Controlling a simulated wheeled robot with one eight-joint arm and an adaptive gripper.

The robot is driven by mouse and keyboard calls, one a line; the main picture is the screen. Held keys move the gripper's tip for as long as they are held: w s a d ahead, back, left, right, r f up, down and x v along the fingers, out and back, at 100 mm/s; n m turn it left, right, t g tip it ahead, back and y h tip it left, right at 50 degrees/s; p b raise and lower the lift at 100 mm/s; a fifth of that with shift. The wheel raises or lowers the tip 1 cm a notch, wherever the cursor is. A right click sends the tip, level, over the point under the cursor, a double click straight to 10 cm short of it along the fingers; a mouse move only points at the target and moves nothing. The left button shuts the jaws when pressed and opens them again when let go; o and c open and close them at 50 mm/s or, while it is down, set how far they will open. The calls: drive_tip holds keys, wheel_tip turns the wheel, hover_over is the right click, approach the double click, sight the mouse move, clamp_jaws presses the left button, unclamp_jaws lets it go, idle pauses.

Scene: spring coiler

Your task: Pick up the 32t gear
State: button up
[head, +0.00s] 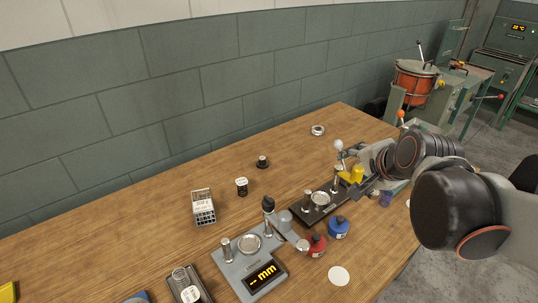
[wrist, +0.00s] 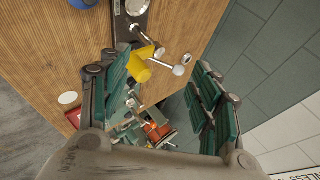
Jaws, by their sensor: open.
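I cannot tell for certain which thing is the 32t gear; no tooth count is readable. A small silver ring-shaped part (head: 318,130) lies alone near the back edge of the bench. Silver discs sit on the dark fixture (head: 309,211) and on the grey gauge with the "mm" display (head: 263,277). In the wrist view, my gripper (wrist: 160,88) is open and empty, its green-padded fingers wide apart. In the head view, my arm hides part of the bench's right end.
The wooden bench (head: 130,250) runs along a green block wall. Green machinery with an orange drum (head: 413,83) stands beyond. The bench's back middle is mostly clear.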

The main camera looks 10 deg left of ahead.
drive_tip(key=w+a+f+m+y, duration=0.2)
drive_tip(key=w+a+f+m, duration=0.3)
drive_tip(key=w+a+m, duration=0.45)
drive_tip(key=m+t+y, duration=0.2)
drive_tip(key=m+y, duration=0.1)
drive_tip(key=m, duration=0.6)
approach(263, 159)
drive_tip(key=shift+w+a+f+n, duration=0.15)
drive_tip(key=shift+w+f, duration=0.1)
drive_tip(key=shift+w, duration=0.2)
drive_tip(key=shift+w+a+f+n, duration=0.1)
drive_tip(key=shift+w+a+f, duration=0.1)
drive_tip(key=shift+w, duration=0.2)
drive_tip(key=shift+x, duration=1.15)
drive_tip(key=b+x, duration=0.2)
drive_tip(key=x, duration=0.3)
drive_tip(key=shift+a+f+b, duration=0.1)
drive_tip(key=shift+a+b, duration=0.1)
drive_tip(key=shift+b, duration=0.15)
drive_tip(key=c, duration=1.3)
